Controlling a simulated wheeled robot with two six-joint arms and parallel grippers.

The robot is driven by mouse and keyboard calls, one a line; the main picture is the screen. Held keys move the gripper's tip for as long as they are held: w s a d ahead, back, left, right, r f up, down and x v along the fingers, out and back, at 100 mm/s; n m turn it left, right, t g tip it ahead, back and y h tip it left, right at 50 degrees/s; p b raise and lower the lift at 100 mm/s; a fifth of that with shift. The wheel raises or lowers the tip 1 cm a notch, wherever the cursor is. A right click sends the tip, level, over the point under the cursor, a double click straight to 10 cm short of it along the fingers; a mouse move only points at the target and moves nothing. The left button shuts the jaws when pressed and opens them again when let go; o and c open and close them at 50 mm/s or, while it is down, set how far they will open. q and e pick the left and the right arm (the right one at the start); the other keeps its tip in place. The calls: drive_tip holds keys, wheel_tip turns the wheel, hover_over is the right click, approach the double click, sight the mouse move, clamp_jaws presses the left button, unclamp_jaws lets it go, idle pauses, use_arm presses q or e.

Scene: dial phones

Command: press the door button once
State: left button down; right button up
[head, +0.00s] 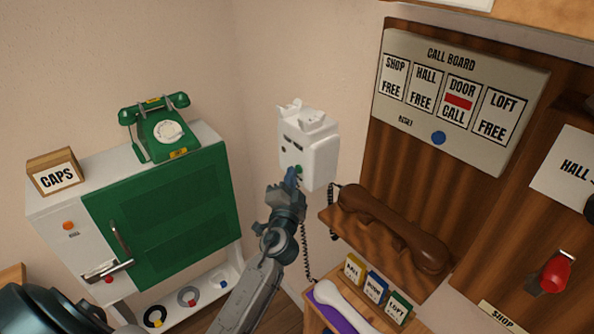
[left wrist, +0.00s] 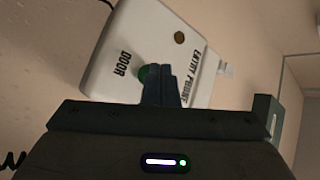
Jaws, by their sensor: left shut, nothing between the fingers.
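The white entry phone box (head: 318,158) hangs on the wall near the corner. In the left wrist view the box (left wrist: 120,45) carries the words DOOR and ENTRY PHONE. The green door button (head: 299,169) is low on its face, and it also shows in the left wrist view (left wrist: 144,74), partly hidden by my fingers. My left gripper (head: 292,175) is shut and empty, its fingertips right at the button. In the left wrist view the fingertips (left wrist: 163,72) overlap the button's edge; whether they touch it I cannot tell. My right gripper is not in view.
The call board (head: 520,95) at right shows DOOR CALL in red and the others FREE. A brown handset (head: 395,228) lies on the wooden shelf below it. A white handset (head: 345,305) lies lower down. A green dial phone (head: 165,138) stands on the cabinet (head: 160,215) at left.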

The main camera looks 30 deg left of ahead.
use_arm(q)
drive_tip(key=shift+w, duration=0.1)
idle(0.5)
drive_tip(key=shift+s+a, duration=0.3)
drive_tip(key=shift+s, duration=0.45)
drive_tip(key=shift+s+a+b, duration=0.2)
drive_tip(key=shift+s+a, duration=0.1)
drive_tip(key=shift+s, duration=0.45)
drive_tip(key=shift+s+a+b, duration=0.15)
drive_tip(key=shift+s+a, duration=0.2)
drive_tip(key=shift+s, duration=0.45)
drive_tip(key=shift+s+a+b, duration=0.2)
drive_tip(key=shift+s+a, duration=0.1)
drive_tip(key=shift+s, duration=0.45)
